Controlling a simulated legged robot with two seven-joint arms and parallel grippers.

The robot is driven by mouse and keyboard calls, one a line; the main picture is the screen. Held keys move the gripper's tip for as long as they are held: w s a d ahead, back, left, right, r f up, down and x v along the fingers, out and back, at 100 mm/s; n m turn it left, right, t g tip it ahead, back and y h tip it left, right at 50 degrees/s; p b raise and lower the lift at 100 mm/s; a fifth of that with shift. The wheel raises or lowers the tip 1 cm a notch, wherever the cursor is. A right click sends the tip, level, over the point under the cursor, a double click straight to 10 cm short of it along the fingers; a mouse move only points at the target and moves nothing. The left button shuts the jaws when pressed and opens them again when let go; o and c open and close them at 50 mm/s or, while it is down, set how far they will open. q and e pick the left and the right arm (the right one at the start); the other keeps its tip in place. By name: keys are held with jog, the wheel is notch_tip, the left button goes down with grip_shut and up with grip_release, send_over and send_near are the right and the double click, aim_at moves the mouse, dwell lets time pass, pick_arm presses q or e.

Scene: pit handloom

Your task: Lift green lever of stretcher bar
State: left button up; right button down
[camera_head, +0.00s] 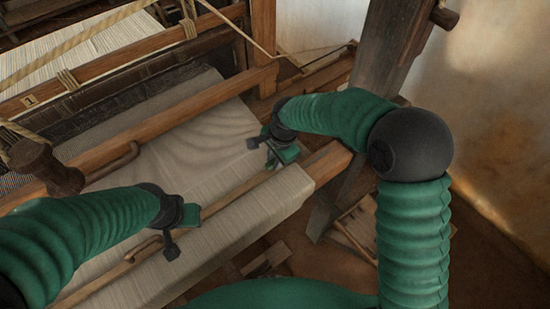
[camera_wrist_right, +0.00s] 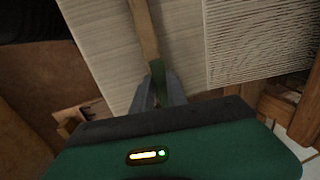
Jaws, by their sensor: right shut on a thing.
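The wooden stretcher bar (camera_head: 238,191) lies across the pale cloth. It also shows in the right wrist view (camera_wrist_right: 144,30), running down to a green lever (camera_wrist_right: 158,76) at its end. My right gripper (camera_head: 266,148) is at the right end of the bar. In the right wrist view its grey fingers (camera_wrist_right: 158,93) are shut on the green lever, one on each side. The lever cannot be told clearly from the gripper in the head view. My left gripper (camera_head: 172,246) is over the cloth by the bar's nearer part; its jaws are too small to read.
The cloth (camera_head: 250,222) wraps over a front beam. A wooden beam (camera_head: 120,152) crosses behind the bar, with a wooden peg (camera_head: 45,167) at left. A dark post (camera_head: 385,55) stands at right. Wooden pieces (camera_head: 266,259) lie on the floor below.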

pick_arm(q)
jog(key=shift+r, duration=0.15)
pick_arm(e)
jog(key=shift+w+r, duration=0.1)
jog(key=shift+r, duration=0.1)
